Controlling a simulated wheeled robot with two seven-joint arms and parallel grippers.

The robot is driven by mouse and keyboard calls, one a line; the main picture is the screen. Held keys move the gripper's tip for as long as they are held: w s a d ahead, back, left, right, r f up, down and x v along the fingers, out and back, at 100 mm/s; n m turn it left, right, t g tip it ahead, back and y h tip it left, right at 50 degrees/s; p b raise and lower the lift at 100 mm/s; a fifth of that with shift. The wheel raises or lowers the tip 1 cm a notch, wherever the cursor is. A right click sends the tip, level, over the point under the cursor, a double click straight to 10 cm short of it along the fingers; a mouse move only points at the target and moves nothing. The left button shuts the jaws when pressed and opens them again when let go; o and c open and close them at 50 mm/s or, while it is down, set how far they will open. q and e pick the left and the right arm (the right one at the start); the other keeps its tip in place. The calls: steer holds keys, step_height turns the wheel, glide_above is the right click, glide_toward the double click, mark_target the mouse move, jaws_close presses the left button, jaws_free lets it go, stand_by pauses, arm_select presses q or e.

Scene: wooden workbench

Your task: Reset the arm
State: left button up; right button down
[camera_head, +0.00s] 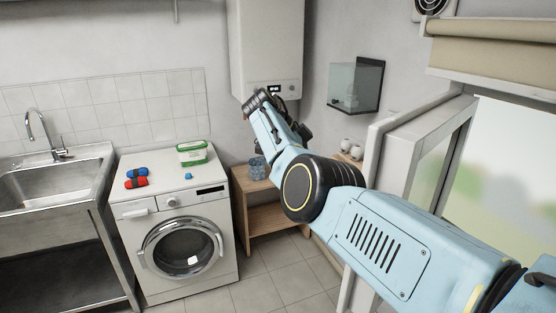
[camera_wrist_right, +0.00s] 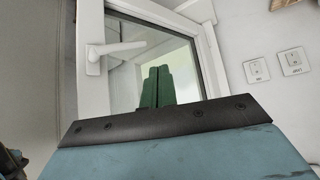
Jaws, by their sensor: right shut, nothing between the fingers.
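My right arm (camera_head: 385,235), light blue with dark joints, reaches in from the lower right of the head view and is raised in front of the window side. Its far end is up near the white wall unit, and the fingers cannot be made out clearly there. In the right wrist view the two green fingers of my right gripper (camera_wrist_right: 156,72) are together, with nothing between them. Behind them is a white-framed window (camera_wrist_right: 125,48) with a handle. My left gripper is not in view.
A washing machine (camera_head: 182,248) carries red and blue rolls (camera_head: 137,178), a green-and-white box (camera_head: 192,152) and a small blue item (camera_head: 188,176). A sink (camera_head: 50,185) stands left. A wooden shelf (camera_head: 262,188) holds a blue glass container (camera_head: 257,168). The open window frame (camera_head: 440,150) is close to my arm.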

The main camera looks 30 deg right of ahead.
steer(key=s+a+f+n+t+b, duration=0.1)
steer(key=s+f+n+t+b, duration=0.35)
steer(key=f, duration=1.55)
steer(key=s+a+f+n+g, duration=0.1)
steer(key=f+n, duration=0.7)
steer(key=f, duration=1.2)
steer(key=s+a+f+n+t+y+b, duration=0.1)
steer(key=s+a+f+n+b, duration=0.15)
steer(key=s+f, duration=0.6)
steer(key=s+a+f+n+t+y+b, duration=0.15)
steer(key=s+f+n, duration=0.3)
steer(key=f, duration=0.75)
steer(key=s+a+f+n+y+b, duration=0.1)
steer(key=s+f, duration=0.4)
steer(key=s, duration=0.6)
steer(key=s+a+f+n+y+b, duration=0.1)
steer(key=s+a+f+n, duration=0.3)
steer(key=s, duration=0.8)
steer(key=s+a+f+n+y+b, duration=0.1)
steer(key=s+a+f+n+y, duration=0.1)
steer(key=s+a+f, duration=0.4)
steer(key=s+f, duration=0.2)
steer(key=s, duration=0.3)
steer(key=shift+s+a+y, duration=0.15)
steer(key=shift+s+y, duration=0.15)
steer(key=shift+y, duration=0.05)
steer(key=shift+s, duration=0.1)
